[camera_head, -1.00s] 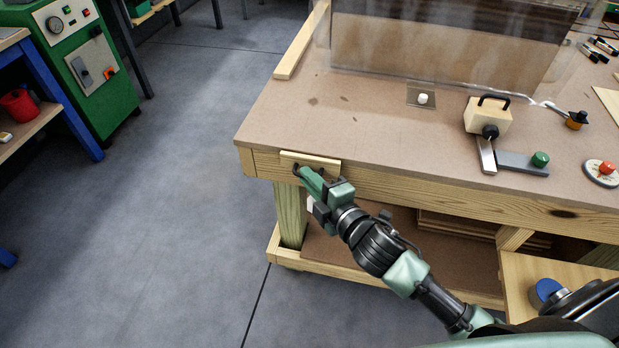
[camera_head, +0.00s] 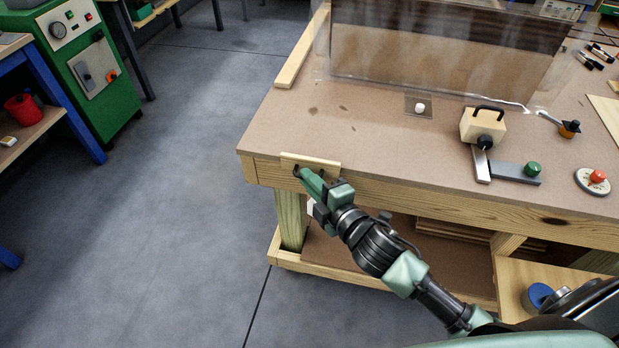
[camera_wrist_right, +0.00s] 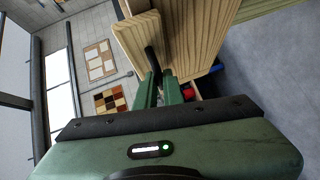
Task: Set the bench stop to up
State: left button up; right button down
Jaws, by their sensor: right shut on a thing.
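The bench stop (camera_head: 318,160) is a pale wooden strip at the front left corner of the workbench, its top edge near the level of the bench top. It also shows in the right wrist view (camera_wrist_right: 138,38). My right gripper (camera_head: 302,175) is at the front of this strip, shut on its dark handle (camera_wrist_right: 152,62). The fingers partly hide the handle and the strip's lower part. My left gripper is not in view.
On the workbench (camera_head: 290,125) are a clear film over a dark panel (camera_head: 430,50), a wooden block with a black handle (camera_head: 483,126), a grey bar with a green knob (camera_head: 515,172) and a red-knobbed disc (camera_head: 593,181). A green machine (camera_head: 85,60) stands at the left. The floor left of the bench is clear.

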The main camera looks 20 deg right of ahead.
jog(key=shift+r, duration=0.3)
jog(key=c, duration=1.5)
grip_release()
jog(key=shift+f, duration=0.1)
jog(key=b+v, duration=0.1)
jog(key=v, duration=0.6)
jog(key=shift+s+d, duration=0.15)
jog(key=shift+s, duration=0.25)
